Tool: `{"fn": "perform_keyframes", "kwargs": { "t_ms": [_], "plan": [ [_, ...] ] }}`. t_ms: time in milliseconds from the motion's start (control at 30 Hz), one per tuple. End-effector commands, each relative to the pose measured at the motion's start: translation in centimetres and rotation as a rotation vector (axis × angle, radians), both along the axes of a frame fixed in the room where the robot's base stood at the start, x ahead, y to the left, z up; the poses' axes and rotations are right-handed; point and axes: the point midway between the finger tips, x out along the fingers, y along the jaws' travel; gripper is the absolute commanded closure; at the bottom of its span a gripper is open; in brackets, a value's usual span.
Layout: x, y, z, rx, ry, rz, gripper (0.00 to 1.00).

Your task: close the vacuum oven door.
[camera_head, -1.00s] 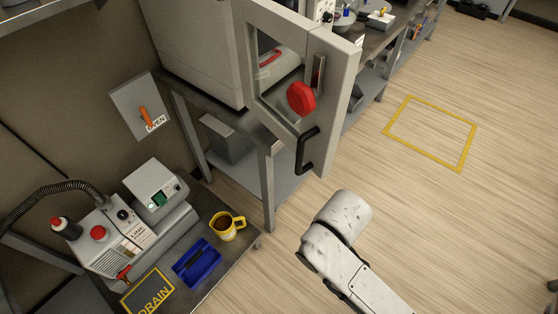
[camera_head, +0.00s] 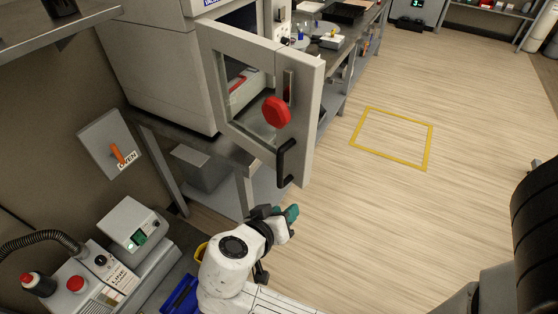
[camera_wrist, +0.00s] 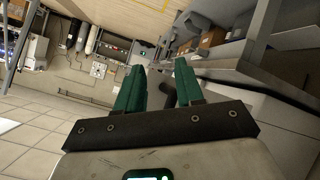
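The vacuum oven (camera_head: 155,75) stands on a metal bench in the head view. Its door (camera_head: 306,115) is swung open, a grey frame around a window. The door carries a red round knob (camera_head: 276,111) and a black bar handle (camera_head: 286,163). My gripper (camera_head: 287,214) is below the handle, apart from it in the picture, with its green fingers partly hidden by the wrist. In the wrist view my gripper (camera_wrist: 158,76) shows two green fingers spread apart. A dark rounded piece shows just past them; I cannot tell whether it is the handle.
An orange-levered switch box (camera_head: 116,150) marked OVEN is on the left wall. A pump (camera_head: 85,285) and a control box (camera_head: 135,228) stand on a low cart at lower left, beside a blue tray (camera_head: 180,296). Floor around the yellow square (camera_head: 394,165) is clear.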

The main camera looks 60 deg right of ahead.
Motion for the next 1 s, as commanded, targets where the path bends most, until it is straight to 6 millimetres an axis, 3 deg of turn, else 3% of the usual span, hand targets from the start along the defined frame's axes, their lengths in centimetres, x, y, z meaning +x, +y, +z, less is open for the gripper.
{"fn": "perform_keyframes", "kwargs": {
  "t_ms": [33,200,300,467,667,1000],
  "plan": [
    [1.2,0.6,1.7,-0.096,-0.083,-0.040,0.63],
    [3.3,3.1,7.1,-0.370,-0.362,-0.139,0.63],
    [3.8,4.4,9.1,-0.470,-0.477,-0.160,0.63],
    [4.1,5.2,10.4,-0.534,-0.556,-0.172,0.63],
    [3.9,3.0,10.6,-0.538,-0.558,-0.176,0.63],
    [3.8,-3.0,10.5,-0.536,-0.555,-0.175,0.63]
  ]
}}
